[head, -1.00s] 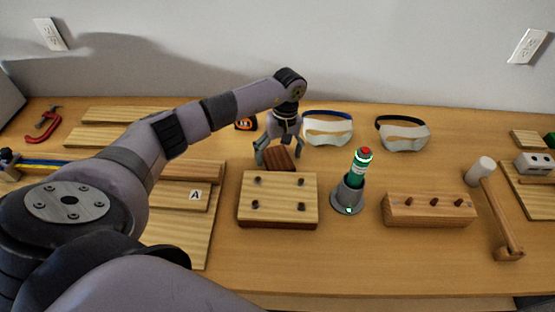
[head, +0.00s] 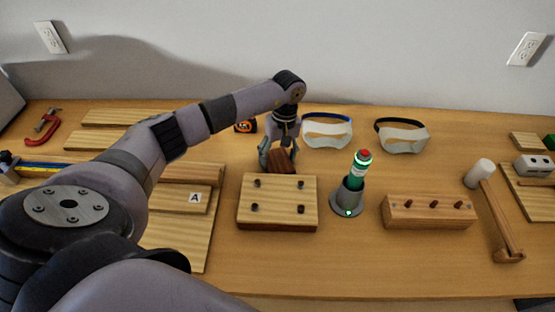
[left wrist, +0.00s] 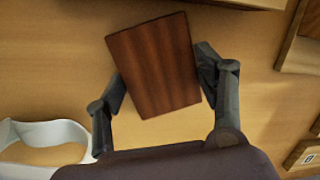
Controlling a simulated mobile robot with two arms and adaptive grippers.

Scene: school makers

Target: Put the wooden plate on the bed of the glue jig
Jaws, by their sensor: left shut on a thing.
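The wooden plate (head: 283,163) is a small dark reddish-brown rectangle behind the pegged block. It fills the middle of the left wrist view (left wrist: 156,65). My left gripper (head: 279,154) is shut on it, with one finger at each side edge in the left wrist view. I cannot tell whether the plate touches the table. The board marked "A" (head: 185,226), with light wooden strips on it, looks like the glue jig. It lies left of the plate, partly hidden by my left arm. My right gripper is not in view.
A block with several dark pegs (head: 277,204) stands just in front of the plate. Goggles (head: 327,134) lie behind.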

